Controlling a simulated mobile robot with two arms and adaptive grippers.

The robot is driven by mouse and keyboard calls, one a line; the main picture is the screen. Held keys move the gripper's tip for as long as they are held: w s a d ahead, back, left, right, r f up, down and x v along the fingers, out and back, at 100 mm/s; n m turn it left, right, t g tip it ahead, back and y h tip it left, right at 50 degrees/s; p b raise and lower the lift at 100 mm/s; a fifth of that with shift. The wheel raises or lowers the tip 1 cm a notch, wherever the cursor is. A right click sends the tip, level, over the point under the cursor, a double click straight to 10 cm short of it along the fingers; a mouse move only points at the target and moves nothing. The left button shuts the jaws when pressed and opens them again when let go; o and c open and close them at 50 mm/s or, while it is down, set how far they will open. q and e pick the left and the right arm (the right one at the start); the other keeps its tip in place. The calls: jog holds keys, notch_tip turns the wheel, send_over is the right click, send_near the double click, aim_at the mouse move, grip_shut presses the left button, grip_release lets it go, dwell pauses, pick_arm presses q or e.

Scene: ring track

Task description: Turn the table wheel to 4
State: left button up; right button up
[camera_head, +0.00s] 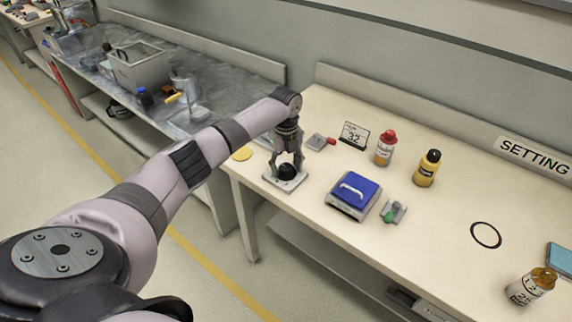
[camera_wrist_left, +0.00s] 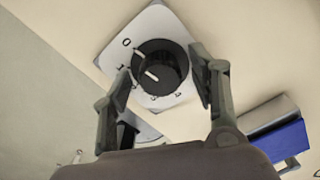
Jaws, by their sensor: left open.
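The table wheel is a black round knob (camera_wrist_left: 172,58) on a white square plate printed with numbers (camera_wrist_left: 155,19). A 0 and a 1 are legible on its left side; some other marks are partly hidden or too small. White lines show on the knob. In the head view the plate (camera_head: 285,184) lies at the near left corner of the bench, with the dark knob (camera_head: 287,172) under my left gripper (camera_head: 288,168). My left gripper (camera_wrist_left: 163,72) is open, with one finger on each side of the knob; I cannot tell whether they touch it. My right gripper is not in view.
A blue-topped box with a handle (camera_head: 356,190) stands right of the plate. Behind are a small sign (camera_head: 353,135), a red-capped bottle (camera_head: 385,148) and a yellow bottle (camera_head: 427,168). A small green-knobbed part (camera_head: 392,213) lies beside the box. The bench's front edge is close.

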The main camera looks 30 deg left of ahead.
pick_arm(q)
jog(key=c, duration=1.2)
